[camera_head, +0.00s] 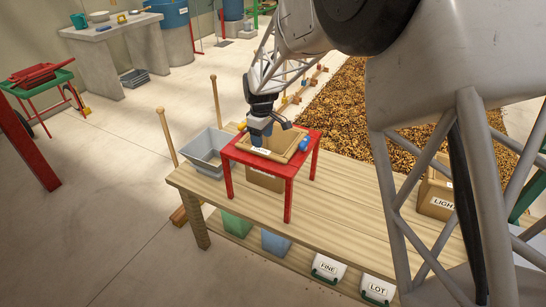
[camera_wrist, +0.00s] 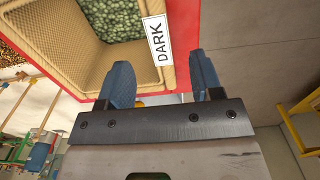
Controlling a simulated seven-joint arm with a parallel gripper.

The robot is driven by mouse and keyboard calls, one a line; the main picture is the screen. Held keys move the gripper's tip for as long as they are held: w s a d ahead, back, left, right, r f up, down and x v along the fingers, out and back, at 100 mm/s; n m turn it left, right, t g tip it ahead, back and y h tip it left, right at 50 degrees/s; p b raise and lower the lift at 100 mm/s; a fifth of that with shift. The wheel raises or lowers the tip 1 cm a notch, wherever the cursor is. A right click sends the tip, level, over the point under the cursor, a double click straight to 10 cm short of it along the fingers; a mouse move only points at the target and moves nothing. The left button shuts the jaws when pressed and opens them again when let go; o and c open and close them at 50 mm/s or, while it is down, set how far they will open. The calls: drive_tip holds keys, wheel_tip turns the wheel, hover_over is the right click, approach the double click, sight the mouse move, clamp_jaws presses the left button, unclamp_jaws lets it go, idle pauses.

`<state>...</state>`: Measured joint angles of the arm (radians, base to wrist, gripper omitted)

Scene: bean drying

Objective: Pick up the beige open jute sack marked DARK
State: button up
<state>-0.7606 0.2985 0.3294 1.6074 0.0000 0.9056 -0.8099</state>
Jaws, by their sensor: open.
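The beige jute sack marked DARK (camera_wrist: 92,72) is open at the top, with a thick woven rim and green beans inside. Its white DARK label (camera_wrist: 158,41) lies along the rim in the wrist view. In the head view the sack (camera_head: 265,181) sits within a red four-legged stand (camera_head: 289,190), its rim at the stand's top. My gripper (camera_head: 262,138) is over the rim on the label side, pointing down. In the wrist view the gripper (camera_wrist: 163,85) has its fingers apart, the left one overlapping the rim's corner. Whether the fingers touch the rim is unclear.
The stand is on a wooden bench (camera_head: 345,205). A small blue object (camera_head: 304,144) is at the stand's right edge, and a grey bin (camera_head: 208,148) stands left. A sack marked LIGHT (camera_head: 436,198) is farther right, partly behind my arm. Bins marked FINE (camera_head: 328,268) and LOT (camera_head: 378,289) sit below.

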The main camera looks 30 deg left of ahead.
sight(262, 151)
drive_tip(key=shift+f, duration=0.35)
drive_tip(key=shift+f, duration=0.15)
drive_tip(key=shift+w+a+f, duration=0.1)
drive_tip(key=shift+f, duration=1.15)
drive_tip(key=shift+a+f, duration=0.1)
drive_tip(key=shift+f, duration=1.15)
drive_tip(key=shift+c, duration=0.4)
clamp_jaws()
drive_tip(key=shift+r, duration=0.15)
